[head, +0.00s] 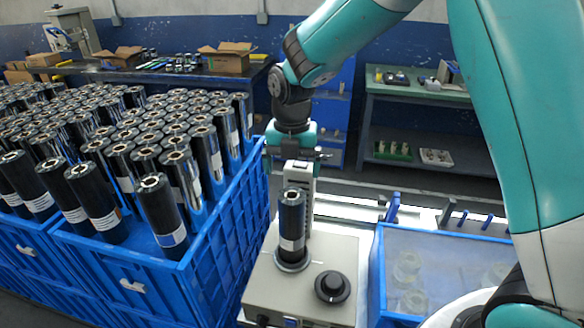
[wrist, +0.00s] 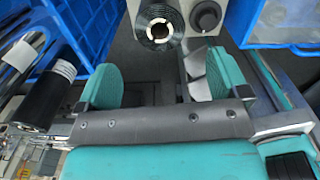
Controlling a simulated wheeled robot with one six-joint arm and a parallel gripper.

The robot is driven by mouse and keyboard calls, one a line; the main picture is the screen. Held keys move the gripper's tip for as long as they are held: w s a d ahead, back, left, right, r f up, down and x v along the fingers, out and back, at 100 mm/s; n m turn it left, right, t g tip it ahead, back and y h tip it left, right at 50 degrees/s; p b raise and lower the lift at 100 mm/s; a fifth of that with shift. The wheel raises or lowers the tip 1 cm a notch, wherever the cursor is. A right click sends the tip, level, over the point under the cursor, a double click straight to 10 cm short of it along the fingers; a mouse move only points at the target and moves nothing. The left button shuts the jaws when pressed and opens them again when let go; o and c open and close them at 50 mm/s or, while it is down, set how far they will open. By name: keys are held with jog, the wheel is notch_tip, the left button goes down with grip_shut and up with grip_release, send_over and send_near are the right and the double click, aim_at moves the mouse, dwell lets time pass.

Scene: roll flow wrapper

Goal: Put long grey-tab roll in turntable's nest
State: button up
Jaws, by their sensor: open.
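A dark roll with a pale core (head: 291,215) stands upright in the round nest (head: 292,264) of the beige machine; a pale band wraps its lower part. Its top end also shows in the wrist view (wrist: 158,28), beyond the fingers. My gripper (head: 303,152) is above and behind this roll in the head view. In the wrist view my gripper (wrist: 165,85) is open, its two green pads wide apart with nothing between them. Many similar dark rolls (head: 163,212) stand in the blue crates at left. I cannot tell which has a grey tab.
The blue crate (head: 226,235) stands close left of the beige machine (head: 262,297), which has a black knob (head: 332,287). A lidded blue bin (head: 440,250) is to the right. A green-topped bench (head: 415,92) stands behind.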

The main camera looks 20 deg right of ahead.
jog(key=shift+r, duration=0.35)
jog(key=s+a+r+m+y, duration=0.1)
jog(key=s+r+m, duration=0.2)
jog(key=s+m, duration=0.5)
jog(key=s+a+r+m+y, duration=0.1)
jog(key=s+a+r+m, duration=0.1)
jog(key=s+m, duration=0.5)
jog(key=s+a+r+m+y, duration=0.1)
jog(key=s+r+m, duration=0.3)
jog(key=s+m, duration=0.4)
jog(key=s+y, duration=0.1)
jog(key=s, duration=0.2)
jog(key=shift+a+r+m, duration=0.15)
jog(key=shift+a+m, duration=0.15)
